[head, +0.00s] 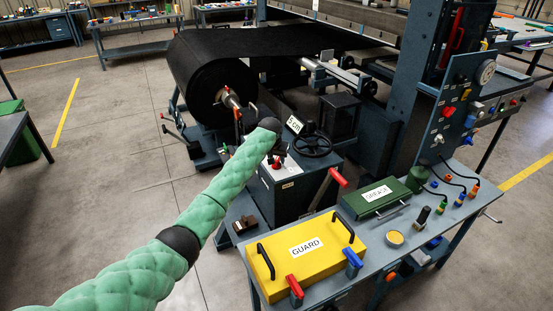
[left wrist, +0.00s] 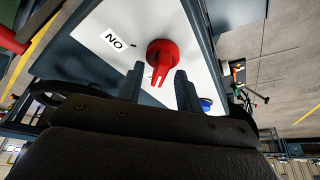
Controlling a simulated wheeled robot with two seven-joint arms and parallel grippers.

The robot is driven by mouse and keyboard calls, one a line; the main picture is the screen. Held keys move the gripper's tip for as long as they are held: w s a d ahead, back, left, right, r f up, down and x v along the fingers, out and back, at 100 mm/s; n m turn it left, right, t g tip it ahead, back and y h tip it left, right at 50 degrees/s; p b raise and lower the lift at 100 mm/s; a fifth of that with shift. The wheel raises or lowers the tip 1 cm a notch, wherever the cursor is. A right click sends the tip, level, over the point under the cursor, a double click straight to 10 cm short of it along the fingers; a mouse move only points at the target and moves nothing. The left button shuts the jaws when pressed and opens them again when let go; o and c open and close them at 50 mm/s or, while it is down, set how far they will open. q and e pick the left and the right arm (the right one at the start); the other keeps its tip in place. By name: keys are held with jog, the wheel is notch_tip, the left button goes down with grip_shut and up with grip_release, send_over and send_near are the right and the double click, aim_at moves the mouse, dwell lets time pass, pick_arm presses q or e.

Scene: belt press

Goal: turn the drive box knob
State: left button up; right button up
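The drive box (head: 290,200) is a dark cabinet with a light top panel, standing in the middle of the head view. In the left wrist view its white panel (left wrist: 95,60) carries a red knob (left wrist: 162,58) with a pointer bar, beside a label that reads "NO" in the picture. My left gripper (head: 277,153) is over the panel, its arm coming in from the left and covering part of it. In the left wrist view the gripper's dark fingers (left wrist: 159,88) are apart, at either side of the knob's pointer end. I cannot tell whether they touch it. My right gripper is out of view.
A handwheel (head: 313,146) and a red-gripped lever (head: 338,178) stand close to the box. A bench holds a yellow guard box (head: 310,275) and a green case (head: 375,199). A blue knob (left wrist: 206,104) sits near the red one. A black belt roll (head: 205,75) stands behind.

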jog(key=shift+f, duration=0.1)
